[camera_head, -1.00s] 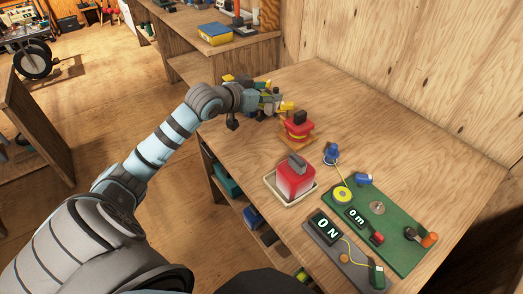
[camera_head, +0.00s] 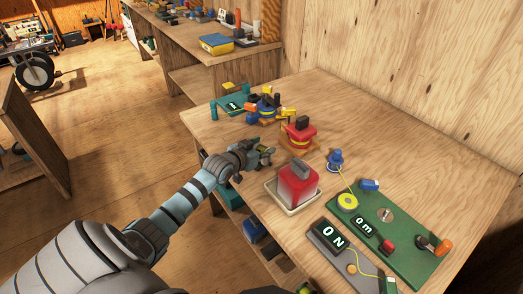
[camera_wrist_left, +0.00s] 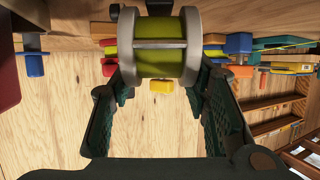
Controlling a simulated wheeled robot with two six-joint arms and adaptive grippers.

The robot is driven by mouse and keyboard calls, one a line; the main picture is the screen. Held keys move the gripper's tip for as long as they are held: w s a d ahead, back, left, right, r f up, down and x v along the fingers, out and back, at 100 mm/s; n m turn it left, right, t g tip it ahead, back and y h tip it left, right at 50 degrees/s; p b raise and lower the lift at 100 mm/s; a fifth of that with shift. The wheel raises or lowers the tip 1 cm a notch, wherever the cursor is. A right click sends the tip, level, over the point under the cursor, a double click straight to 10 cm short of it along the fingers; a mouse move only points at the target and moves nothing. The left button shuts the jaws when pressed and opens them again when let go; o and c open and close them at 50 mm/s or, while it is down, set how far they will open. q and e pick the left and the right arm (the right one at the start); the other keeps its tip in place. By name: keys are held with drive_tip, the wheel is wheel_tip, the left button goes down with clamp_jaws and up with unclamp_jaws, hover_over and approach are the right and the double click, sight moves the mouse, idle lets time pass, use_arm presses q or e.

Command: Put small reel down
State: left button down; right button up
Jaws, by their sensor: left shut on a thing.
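My left gripper (camera_head: 264,157) is at the left edge of the table (camera_head: 225,135), beside the red block. It is shut on the small reel, a spool of yellow-green line with pale grey rims (camera_wrist_left: 146,46). In the left wrist view the reel sits between the two dark fingers (camera_wrist_left: 156,95) near the top. In the head view the gripper mostly hides the reel. I cannot tell whether the reel touches the table. My right gripper is not in view.
A red reel (camera_head: 300,133) and a blue reel (camera_head: 266,107) stand on wooden bases farther back. A red block (camera_head: 296,183) sits in a pale tray (camera_head: 285,208). A green board (camera_head: 408,262) with a yellow spool (camera_head: 347,202) lies right. The table's back right is bare.

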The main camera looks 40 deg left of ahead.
use_arm(q)
drive_tip(key=shift+w+r, duration=0.1)
drive_tip(key=c, duration=0.9)
unclamp_jaws()
drive_tip(key=shift+s+r, duration=0.15)
drive_tip(key=shift+s, duration=0.1)
drive_tip(key=p+v, duration=0.6)
drive_tip(key=v, duration=0.5)
drive_tip(key=shift+s+r, duration=0.1)
drive_tip(key=shift+s, duration=0.2)
